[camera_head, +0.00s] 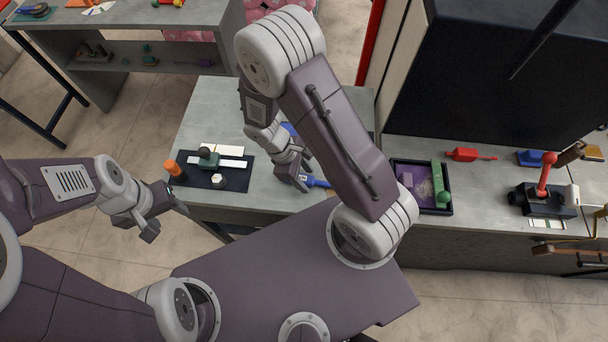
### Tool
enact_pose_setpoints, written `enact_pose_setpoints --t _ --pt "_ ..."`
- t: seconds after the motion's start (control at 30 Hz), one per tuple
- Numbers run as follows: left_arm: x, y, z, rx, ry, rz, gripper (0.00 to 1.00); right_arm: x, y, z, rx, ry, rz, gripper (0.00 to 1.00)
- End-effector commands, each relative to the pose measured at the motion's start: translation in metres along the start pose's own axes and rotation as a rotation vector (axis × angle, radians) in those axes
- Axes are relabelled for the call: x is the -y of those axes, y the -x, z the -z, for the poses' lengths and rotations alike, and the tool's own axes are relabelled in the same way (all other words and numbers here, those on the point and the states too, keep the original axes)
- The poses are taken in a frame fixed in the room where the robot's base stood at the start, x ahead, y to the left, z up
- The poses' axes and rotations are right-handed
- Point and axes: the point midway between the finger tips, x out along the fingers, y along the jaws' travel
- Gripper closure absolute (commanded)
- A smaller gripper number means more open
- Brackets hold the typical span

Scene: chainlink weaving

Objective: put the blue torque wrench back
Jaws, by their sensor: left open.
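A blue tool (317,182), which looks like the blue torque wrench, shows beside the fingers of my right gripper on the grey table. Its rest is hidden behind the gripper and arm. Another blue patch (290,128) shows behind the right wrist; I cannot tell whether it is part of the same tool. My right gripper (298,172) points down close to the blue tool; I cannot tell whether it grips it. My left gripper (157,213) is open and empty, left of the table's front edge and away from the tool.
To the right are a black tray (398,163) with a green tool, a red tool (469,155) and a red-handled black press (546,190).

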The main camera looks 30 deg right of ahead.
Motion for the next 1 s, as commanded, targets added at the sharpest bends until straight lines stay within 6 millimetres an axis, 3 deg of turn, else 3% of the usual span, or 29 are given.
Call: enact_pose_setpoints --t 0.23,0.33,0.7,1.0 --pt "0.000 0.000 0.000 0.001 0.000 0.000 0.46 0.000 0.000 0.000 0.000 0.000 0.000 0.50" --pt "0.000 -0.009 -0.001 0.000 0.000 0.000 0.46 0.000 -0.007 0.003 -0.001 0.000 0.000 0.50" --pt "0.000 -0.015 -0.002 0.000 0.000 0.000 0.46 -0.005 0.073 -0.006 -0.005 -0.001 -0.004 0.50" --pt "0.000 -0.015 -0.002 0.000 0.000 0.000 0.46 -0.004 0.089 -0.012 -0.036 -0.064 0.012 0.50"
